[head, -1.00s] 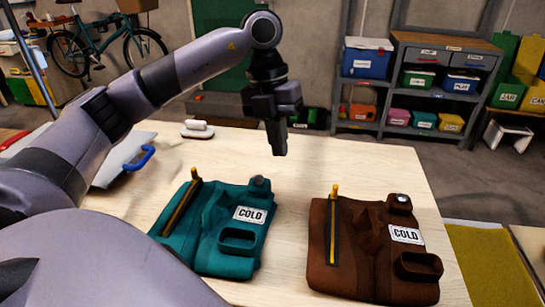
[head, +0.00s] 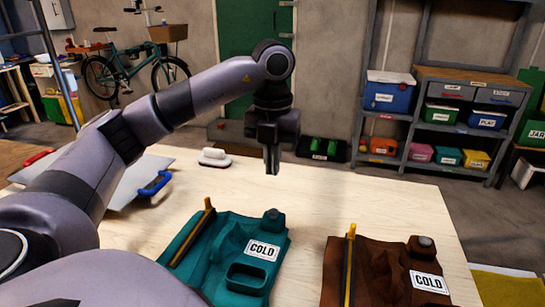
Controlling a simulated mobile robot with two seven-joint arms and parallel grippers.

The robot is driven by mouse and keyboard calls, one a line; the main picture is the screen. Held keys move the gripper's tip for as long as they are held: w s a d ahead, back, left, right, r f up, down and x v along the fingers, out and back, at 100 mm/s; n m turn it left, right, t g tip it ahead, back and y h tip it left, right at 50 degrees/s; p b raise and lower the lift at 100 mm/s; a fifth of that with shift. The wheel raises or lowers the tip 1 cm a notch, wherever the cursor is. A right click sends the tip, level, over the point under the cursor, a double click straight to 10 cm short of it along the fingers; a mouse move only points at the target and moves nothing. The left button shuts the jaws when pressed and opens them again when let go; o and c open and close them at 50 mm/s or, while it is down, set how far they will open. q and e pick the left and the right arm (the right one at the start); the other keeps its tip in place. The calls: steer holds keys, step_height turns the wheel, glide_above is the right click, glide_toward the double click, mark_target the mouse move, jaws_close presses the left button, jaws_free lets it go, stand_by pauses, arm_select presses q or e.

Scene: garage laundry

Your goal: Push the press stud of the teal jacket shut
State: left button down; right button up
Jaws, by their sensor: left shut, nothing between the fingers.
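The teal jacket (head: 205,252) lies on the pale table, with a COLD label (head: 263,250), a yellow zip strip at its left and an open pocket. Its press stud (head: 273,215) is a dark knob at the upper right corner; I cannot tell whether it is open or shut. A brown jacket (head: 385,270) with its own dark stud (head: 425,243) lies to the right, cut off by the frame's lower edge. My left gripper (head: 272,170) is shut and empty, pointing down above the table, apart from and above the teal stud in the picture. My right gripper is not in view.
A grey board (head: 135,185) with a blue handle (head: 155,184) lies at the left, partly behind my arm. The table between the jackets and its back edge is mostly clear. A shelf (head: 450,120) with bins stands behind.

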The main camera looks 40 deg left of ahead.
mark_target(273, 211)
arm_select(q)
step_height(273, 211, down, 10)
steer(key=shift+r, duration=0.1)
stand_by(0.4)
